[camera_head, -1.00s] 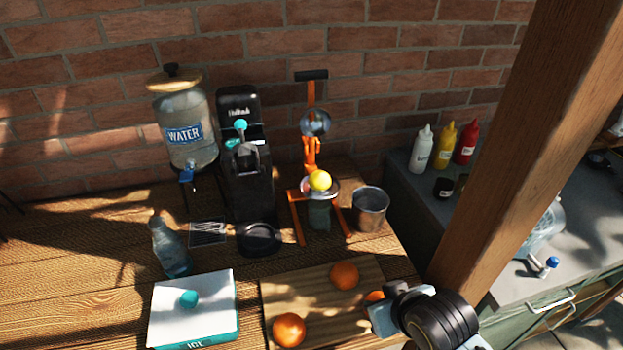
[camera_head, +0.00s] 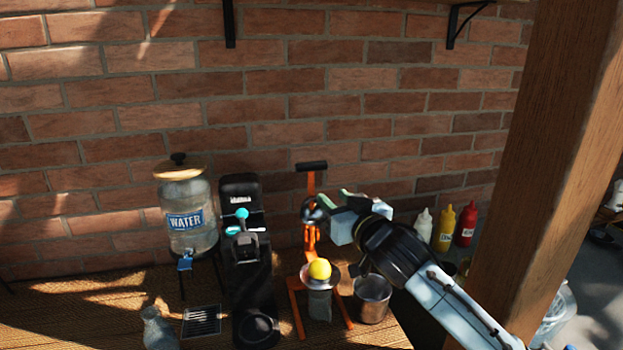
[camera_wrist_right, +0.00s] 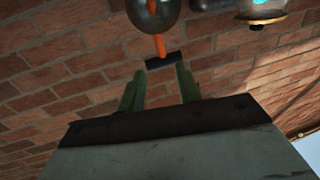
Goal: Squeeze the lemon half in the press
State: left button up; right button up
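The orange press (camera_head: 297,305) stands on the wooden table, its lever raised with a black handle (camera_head: 311,166) on top. A yellow lemon half (camera_head: 320,269) sits on its cup under the raised metal dome (camera_head: 310,211). A glass (camera_head: 320,305) stands below the cup. My right gripper (camera_head: 333,202) is just right of the lever, below handle height, and partly covers the dome. In the right wrist view its two fingers (camera_wrist_right: 159,85) are apart, with the handle (camera_wrist_right: 165,60) showing between their tips; I cannot tell whether they touch it. My left gripper is out of view.
A metal cup (camera_head: 373,299) stands right of the press under my right arm. A black machine (camera_head: 249,285) and a water dispenser (camera_head: 187,222) stand to the left. A brick wall (camera_head: 350,80) rises behind; a wooden post (camera_head: 570,170) stands at right.

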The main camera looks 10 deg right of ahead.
aim_at(313, 180)
jog(key=p+x, duration=0.1)
jog(key=x, duration=1)
jog(key=shift+w+a, duration=0.2)
jog(key=shift+w, duration=0.2)
jog(key=shift+c, duration=0.4)
grip_shut()
